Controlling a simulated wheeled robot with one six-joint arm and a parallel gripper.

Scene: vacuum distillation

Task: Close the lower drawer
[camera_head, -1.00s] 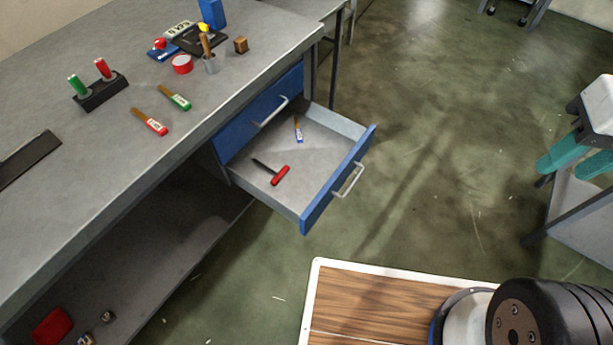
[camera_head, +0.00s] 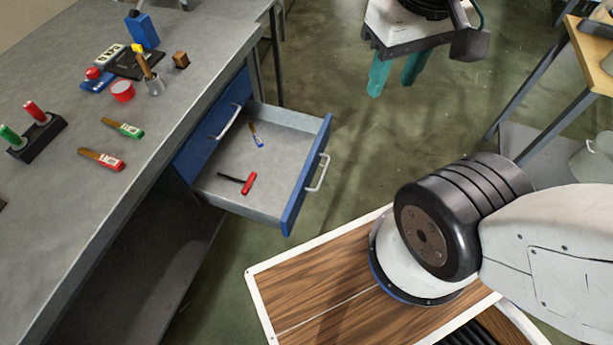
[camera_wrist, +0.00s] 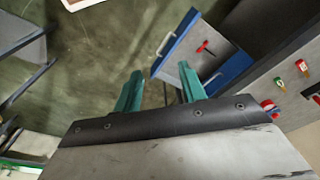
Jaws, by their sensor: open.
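The lower drawer (camera_head: 305,185) is pulled out of the grey bench, with its blue front and metal handle (camera_head: 319,173) facing right. Inside it lie a red-handled tool (camera_head: 249,183) and a small blue-and-brown item (camera_head: 256,139). The drawer front also shows in the wrist view (camera_wrist: 176,40), with its handle (camera_wrist: 166,43). My gripper (camera_head: 394,75) is open, with two teal fingers apart and nothing visible between them. It is beyond and right of the drawer in the head view. In the wrist view, the gripper (camera_wrist: 160,78) has its right fingertip overlapping the drawer front's near end; contact cannot be told.
The upper drawer (camera_head: 213,130) is shut. The grey bench top (camera_head: 60,220) carries several tools, a red tape roll (camera_head: 122,91) and a rack (camera_head: 37,138). A wooden-topped table (camera_head: 590,55) stands at right. Green floor (camera_head: 350,140) lies clear beside the drawer.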

